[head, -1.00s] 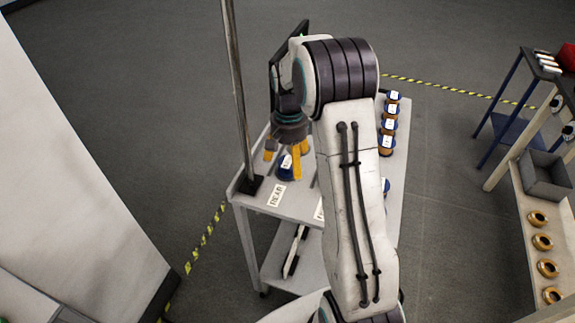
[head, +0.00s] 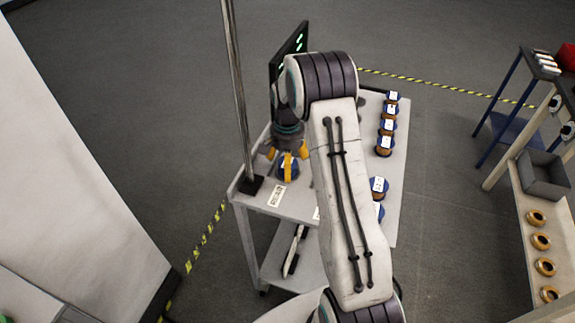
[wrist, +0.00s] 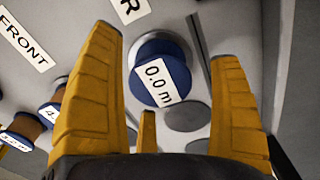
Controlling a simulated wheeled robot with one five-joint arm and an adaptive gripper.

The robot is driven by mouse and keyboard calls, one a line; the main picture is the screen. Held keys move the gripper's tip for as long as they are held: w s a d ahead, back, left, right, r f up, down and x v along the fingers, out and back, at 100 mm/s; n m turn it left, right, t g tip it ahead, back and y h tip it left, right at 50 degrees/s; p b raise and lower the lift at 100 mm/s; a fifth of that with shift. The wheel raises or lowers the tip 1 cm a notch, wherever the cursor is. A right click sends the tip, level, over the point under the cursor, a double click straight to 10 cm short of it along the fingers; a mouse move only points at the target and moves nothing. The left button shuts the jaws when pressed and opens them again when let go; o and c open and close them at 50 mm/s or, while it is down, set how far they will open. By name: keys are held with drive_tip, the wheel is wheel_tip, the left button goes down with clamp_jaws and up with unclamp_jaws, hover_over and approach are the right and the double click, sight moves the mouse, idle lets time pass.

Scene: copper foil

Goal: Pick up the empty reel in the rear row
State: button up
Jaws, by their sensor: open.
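The reel (wrist: 158,80) shows in the wrist view with blue flanges and a white label reading "0.0 m"; I see no copper on it. It stands on the grey cart top beside a label ending in "R" (wrist: 130,8). In the head view the reel (head: 288,172) is partly hidden by my gripper fingers. My gripper (head: 288,160) is over it, pointing down, fingers spread. In the wrist view my gripper (wrist: 166,45) has its yellow fingers on both sides of the reel, with gaps. A third, shorter finger is below the label.
A "FRONT" label (wrist: 24,40) and copper-wound reels (wrist: 22,130) lie to the left in the wrist view. A metal post (head: 240,100) rises close left of my gripper. A dark panel (head: 291,75) stands behind it. More reels (head: 388,125) line the cart's right side.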

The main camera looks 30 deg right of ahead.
drive_tip(key=shift+f, duration=0.75)
drive_tip(key=shift+c, duration=0.3)
drive_tip(key=c, duration=1.2)
